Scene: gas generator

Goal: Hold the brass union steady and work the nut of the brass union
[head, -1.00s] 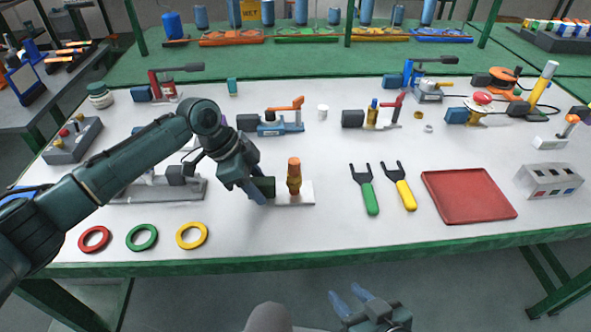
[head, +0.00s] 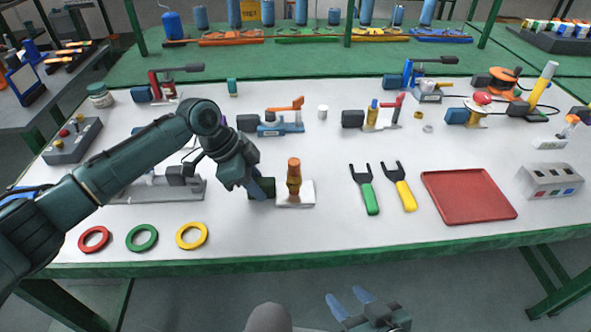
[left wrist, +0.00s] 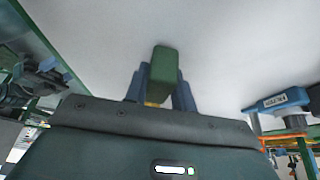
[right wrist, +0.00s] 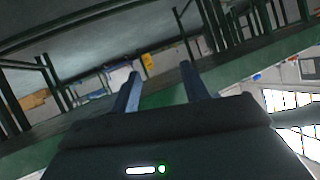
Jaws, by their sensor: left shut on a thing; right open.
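The brass union (head: 294,180), an upright orange-brown fitting with a wider middle, stands on a small white base plate (head: 306,198) near the table's front middle. My left gripper (head: 264,187) is just left of it, shut on a dark green block (head: 258,193). The block shows clearly between the blue fingers in the left wrist view (left wrist: 164,72); a small yellowish bit (left wrist: 152,103) shows low between the fingers. I cannot tell whether the block is joined to the union. My right gripper (head: 352,299) is open and empty, low in front of the table; its fingers are apart in the right wrist view (right wrist: 160,85).
Red, green and yellow rings (head: 142,237) lie at the front left. A green-handled fork tool (head: 369,195) and a yellow-handled one (head: 403,190) lie right of the union, then a red tray (head: 468,195). Valve fittings (head: 280,122) stand behind.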

